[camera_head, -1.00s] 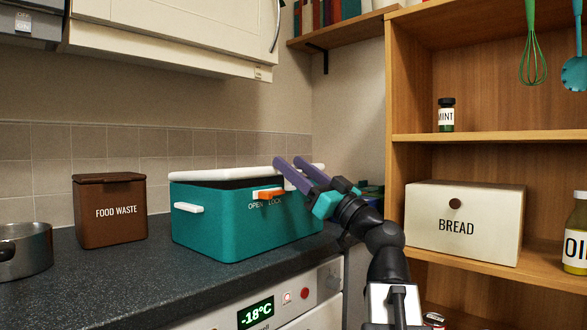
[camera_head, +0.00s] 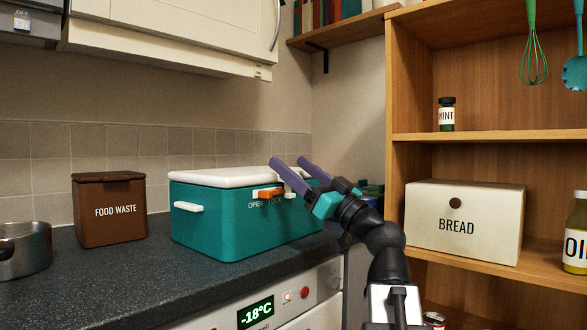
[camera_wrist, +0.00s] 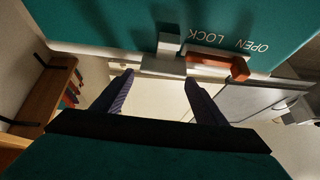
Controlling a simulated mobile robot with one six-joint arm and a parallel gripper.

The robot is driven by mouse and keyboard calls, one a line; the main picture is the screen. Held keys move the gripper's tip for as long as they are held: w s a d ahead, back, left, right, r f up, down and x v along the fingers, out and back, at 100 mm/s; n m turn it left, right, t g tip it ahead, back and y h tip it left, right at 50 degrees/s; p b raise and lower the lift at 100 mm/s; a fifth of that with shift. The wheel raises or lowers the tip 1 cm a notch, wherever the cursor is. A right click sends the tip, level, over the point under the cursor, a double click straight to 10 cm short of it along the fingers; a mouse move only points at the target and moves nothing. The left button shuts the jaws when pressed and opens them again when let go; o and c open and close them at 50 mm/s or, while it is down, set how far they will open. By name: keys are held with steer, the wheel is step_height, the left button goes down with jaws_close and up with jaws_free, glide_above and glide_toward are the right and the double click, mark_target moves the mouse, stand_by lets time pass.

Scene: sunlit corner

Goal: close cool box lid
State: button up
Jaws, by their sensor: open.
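The cool box (camera_head: 225,222) is a teal box with a white lid (camera_head: 225,177) on the dark counter. The lid lies level along the rim with no gap visible at the front. An orange latch (camera_head: 268,193) sits on the front above the words OPEN and LOCK; it also shows upside down in the wrist view (camera_wrist: 220,66), beside a white catch (camera_wrist: 166,58). My gripper (camera_head: 287,161) is open and empty, its purple fingers at the lid's right front part. In the wrist view its fingers (camera_wrist: 159,78) spread over a pale surface; contact with the lid is unclear.
A brown food waste bin (camera_head: 110,212) and a metal pot (camera_head: 28,252) stand left of the box. Wooden shelves (camera_head: 480,138) with a bread box (camera_head: 465,222) are at the right. A wall cupboard (camera_head: 170,35) hangs above.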

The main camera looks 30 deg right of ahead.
steer(key=b+v, duration=0.6)
steer(key=v, duration=0.7)
steer(key=shift+s+f, duration=0.2)
stand_by(0.3)
stand_by(0.6)
